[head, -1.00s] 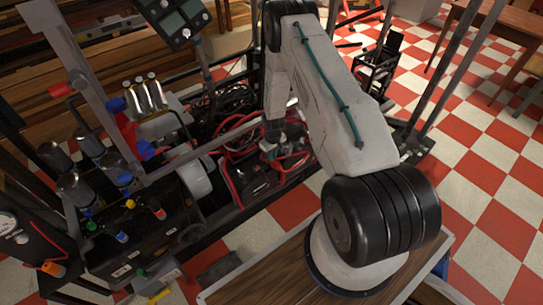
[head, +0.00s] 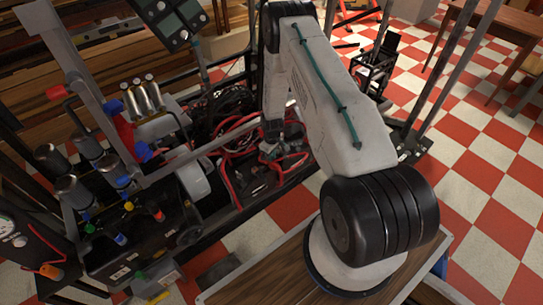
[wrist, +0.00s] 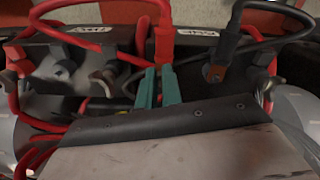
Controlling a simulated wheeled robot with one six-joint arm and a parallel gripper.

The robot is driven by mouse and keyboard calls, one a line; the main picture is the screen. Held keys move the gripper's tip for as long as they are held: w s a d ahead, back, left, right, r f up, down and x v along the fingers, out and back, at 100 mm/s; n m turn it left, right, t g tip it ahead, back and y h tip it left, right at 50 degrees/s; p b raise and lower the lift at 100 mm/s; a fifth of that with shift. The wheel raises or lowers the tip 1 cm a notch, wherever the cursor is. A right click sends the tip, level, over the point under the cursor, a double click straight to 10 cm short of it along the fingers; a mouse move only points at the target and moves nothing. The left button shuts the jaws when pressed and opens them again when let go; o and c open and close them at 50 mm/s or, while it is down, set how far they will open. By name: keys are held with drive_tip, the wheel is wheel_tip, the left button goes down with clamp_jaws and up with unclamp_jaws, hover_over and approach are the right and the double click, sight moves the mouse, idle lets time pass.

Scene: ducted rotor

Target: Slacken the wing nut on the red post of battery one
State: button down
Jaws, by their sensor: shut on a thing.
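My gripper (wrist: 160,88) shows its two teal fingertips in the wrist view, nearly together at the foot of a red clamp (wrist: 163,38). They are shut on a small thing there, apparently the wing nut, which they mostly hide. In the head view my gripper (head: 272,130) reaches down among the red cables over the batteries, too small to make out its fingers. Other wing nuts show in the wrist view: a pale one (wrist: 104,76) left of the fingers and one (wrist: 214,73) to the right, under a black clamp (wrist: 230,42).
Red cables (wrist: 85,42) and black cables crowd both sides of the fingers. Metal cart posts (head: 95,95) and a bench with grey cylinders (head: 72,190) stand to the left. A wooden table top (head: 270,275) lies in front; checkered floor is open to the right.

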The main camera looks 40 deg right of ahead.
drive_tip(key=c, duration=1.6)
unclamp_jaws()
drive_tip(key=shift+s+f, duration=0.1)
drive_tip(key=shift+o, duration=0.2)
drive_tip(key=shift+r, duration=3.9)
